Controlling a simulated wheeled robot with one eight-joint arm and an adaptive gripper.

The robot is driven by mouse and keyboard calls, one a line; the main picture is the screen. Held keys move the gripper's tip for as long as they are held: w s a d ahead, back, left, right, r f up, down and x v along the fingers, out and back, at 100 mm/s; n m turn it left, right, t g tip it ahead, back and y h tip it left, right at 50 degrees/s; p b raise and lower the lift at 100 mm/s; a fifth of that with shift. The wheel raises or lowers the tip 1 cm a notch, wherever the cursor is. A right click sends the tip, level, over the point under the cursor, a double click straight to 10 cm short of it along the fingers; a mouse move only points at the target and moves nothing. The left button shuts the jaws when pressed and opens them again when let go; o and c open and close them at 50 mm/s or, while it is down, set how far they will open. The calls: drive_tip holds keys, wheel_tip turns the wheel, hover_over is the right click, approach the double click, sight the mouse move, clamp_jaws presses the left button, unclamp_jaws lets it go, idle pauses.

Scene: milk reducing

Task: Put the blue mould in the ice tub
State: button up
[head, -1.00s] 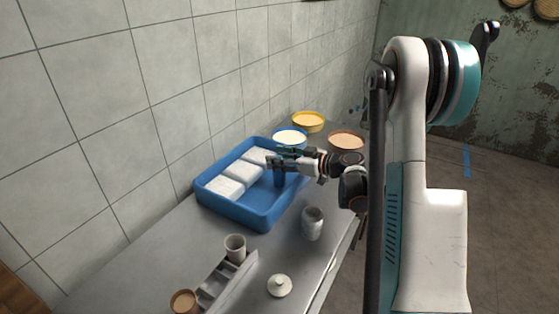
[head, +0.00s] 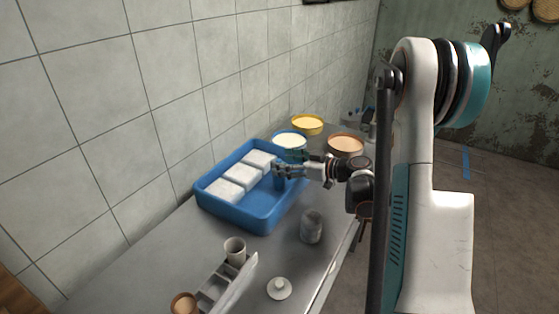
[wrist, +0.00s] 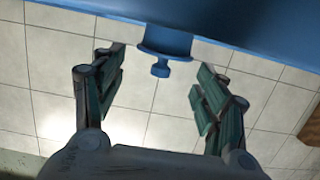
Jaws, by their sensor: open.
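The blue mould (head: 279,183) is a small dark blue cylinder at the right part of the blue ice tub (head: 235,217), partly hidden by my fingers in the head view. In the wrist view the mould (wrist: 166,42) shows its lid and small knob in front of the blue tub (wrist: 250,28), with the picture seemingly upside down. My gripper (head: 284,167) is at the tub's right side, around the mould's top. In the wrist view my gripper (wrist: 160,88) has its fingers wide apart, one either side of the knob and clear of it.
White blocks (head: 241,175) line the tub's wall side. A white-filled blue bowl (head: 290,141), a yellow bowl (head: 307,124) and a brown bowl (head: 346,145) stand behind. A grey canister (head: 311,227), white lid (head: 279,289), cup (head: 235,250) and compartment tray (head: 226,284) stand in front.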

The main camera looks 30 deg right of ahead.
drive_tip(key=p+v, duration=0.1)
drive_tip(key=v, duration=0.8)
drive_tip(key=shift+s+d+p, duration=0.2)
drive_tip(key=shift+s+p, duration=0.15)
drive_tip(key=shift+r, duration=0.1)
drive_tip(key=w+a+r+m+g+h, duration=0.1)
drive_tip(key=a+r+g, duration=0.1)
drive_tip(key=a, duration=0.4)
drive_tip(key=w+a+r+g+h, duration=0.1)
drive_tip(key=a+r, duration=0.2)
drive_tip(key=a, duration=0.4)
drive_tip(key=s+a+r+g+h+p, duration=0.1)
drive_tip(key=s+a+r, duration=0.2)
drive_tip(key=a, duration=0.3)
drive_tip(key=s+a+r+g+h+p, duration=0.1)
drive_tip(key=s+a+r+h, duration=0.1)
drive_tip(key=s+a+r, duration=0.3)
drive_tip(key=s+d+f+m+h+b, duration=0.1)
drive_tip(key=s+f+m, duration=0.1)
drive_tip(key=s, duration=0.6)
drive_tip(key=s+d+f+m+g+h+b, duration=0.1)
drive_tip(key=s+f+m+h, duration=0.1)
drive_tip(key=s, duration=0.6)
drive_tip(key=shift+s+m+h, duration=0.3)
drive_tip(key=shift+m, duration=0.5)
drive_tip(key=shift+r, duration=0.1)
